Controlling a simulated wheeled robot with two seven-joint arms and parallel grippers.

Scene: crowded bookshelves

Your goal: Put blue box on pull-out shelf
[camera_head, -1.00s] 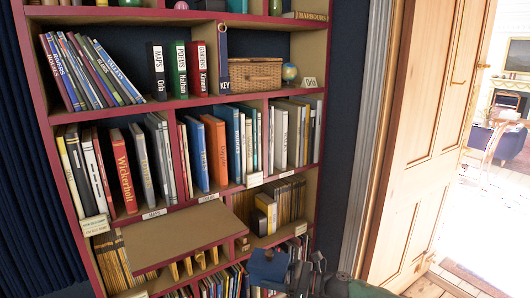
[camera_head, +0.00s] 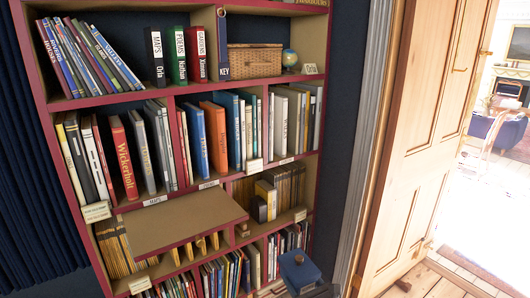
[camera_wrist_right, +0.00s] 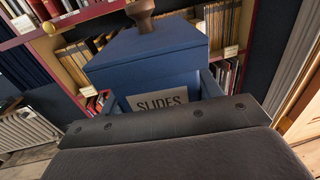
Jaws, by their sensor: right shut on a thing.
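The blue box (camera_head: 300,270) shows at the bottom of the head view, in front of the bookshelf and right of the pull-out shelf. In the right wrist view the blue box (camera_wrist_right: 150,55) has a brown knob on top and a "SLIDES" label. My right gripper (camera_head: 312,291) is shut on the blue box; its fingertips are mostly hidden. The pull-out shelf (camera_head: 175,226) is a bare brown board sticking out from the bookcase, with its top clear. My left gripper is not in view.
The red-edged bookcase (camera_head: 160,103) is crowded with books. Small yellow and dark boxes (camera_head: 265,197) stand in the compartment right of the pull-out shelf. A wooden door (camera_head: 415,130) stands open at the right. A dark blue curtain (camera_head: 35,190) hangs at the left.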

